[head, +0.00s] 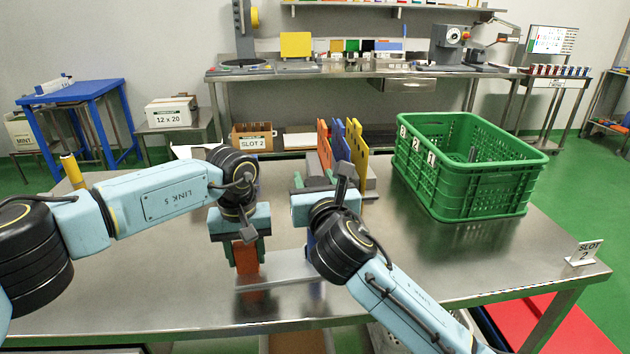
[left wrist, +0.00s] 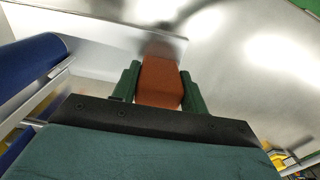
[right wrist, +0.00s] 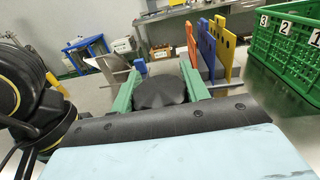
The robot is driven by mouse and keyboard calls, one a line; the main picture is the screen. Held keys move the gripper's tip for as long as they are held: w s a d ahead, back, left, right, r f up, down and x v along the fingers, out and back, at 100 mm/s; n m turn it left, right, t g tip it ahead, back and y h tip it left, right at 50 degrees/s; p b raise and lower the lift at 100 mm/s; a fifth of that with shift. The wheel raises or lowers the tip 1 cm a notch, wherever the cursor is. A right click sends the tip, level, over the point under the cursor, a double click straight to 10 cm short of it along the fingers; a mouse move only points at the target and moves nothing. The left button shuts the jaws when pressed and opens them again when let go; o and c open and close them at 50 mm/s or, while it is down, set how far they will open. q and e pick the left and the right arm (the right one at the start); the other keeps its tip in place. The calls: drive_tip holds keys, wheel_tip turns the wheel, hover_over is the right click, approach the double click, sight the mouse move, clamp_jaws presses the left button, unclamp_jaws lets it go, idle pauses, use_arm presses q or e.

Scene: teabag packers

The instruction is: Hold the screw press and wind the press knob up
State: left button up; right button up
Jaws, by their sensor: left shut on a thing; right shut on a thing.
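The screw press shows in part below my arms, with a pale metal base (head: 292,268) on the table. My left gripper (head: 246,250) points down with its green fingers shut on an orange-brown block of the press (head: 246,262). The left wrist view shows this block (left wrist: 160,84) squarely between the fingers. My right gripper (right wrist: 160,88) is shut on the black press knob (right wrist: 161,93), with one green finger on each side. In the head view my right wrist hides the knob and most of the press's upper part.
Orange, blue and yellow upright boards (head: 357,150) stand just behind the press. A green crate (head: 475,195) is to the right. A small yellow cylinder (head: 73,172) stands at the left.

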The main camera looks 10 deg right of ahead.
drive_tip(key=shift+n+y, duration=0.3)
drive_tip(key=shift+y, duration=0.2)
